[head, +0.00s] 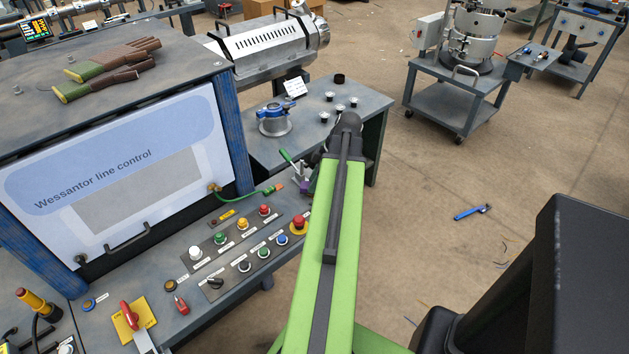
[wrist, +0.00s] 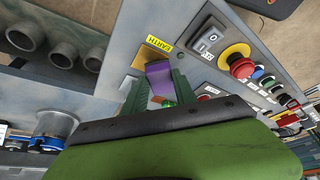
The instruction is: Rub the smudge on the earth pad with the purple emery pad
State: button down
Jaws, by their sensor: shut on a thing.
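The purple emery pad (wrist: 158,76) is between the jaws of my gripper (wrist: 155,92) in the wrist view. My gripper is shut on it. The earth pad (wrist: 147,58) is a brass-coloured plate beside the yellow EARTH label (wrist: 159,43). The purple pad overlaps the plate's lower edge in the picture; I cannot tell whether they touch. No smudge can be made out. In the head view the purple pad (head: 304,184) shows small beside my gripper (head: 313,174), and my green arm hides the panel near it.
A rocker switch (wrist: 208,40) and a red emergency button (wrist: 237,61) stand close right of the earth pad. Several coloured buttons line the panel. A green cable (head: 238,196) with a copper-coloured end lies on the panel. A blue-collared metal part (head: 274,121) stands on the table behind.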

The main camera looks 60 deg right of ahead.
jog(key=shift+f+b, duration=0.95)
jog(key=shift+f, duration=0.05)
dwell(0.5)
jog(key=shift+s+d+r, duration=0.1)
jog(key=shift+s+d, duration=0.1)
jog(key=shift+d, duration=0.4)
jog(key=shift+s+d, duration=0.25)
jog(key=shift+d, duration=0.4)
jog(key=shift+s+d+r, duration=0.1)
jog(key=shift+s+d, duration=0.1)
jog(key=shift+d, duration=0.4)
jog(key=shift+f, duration=0.25)
jog(key=shift+w+a+r, duration=0.1)
jog(key=shift+w+a, duration=0.1)
jog(key=shift+a, duration=0.45)
jog(key=shift+w+a, duration=0.2)
jog(key=shift+a, duration=0.45)
jog(key=shift+w+a+r, duration=0.1)
jog(key=shift+w+a, duration=0.1)
jog(key=shift+a, duration=0.45)
notch_tip(320, 180, up, 6)
jog(key=p, duration=0.6)
jog(key=shift+d, duration=0.1)
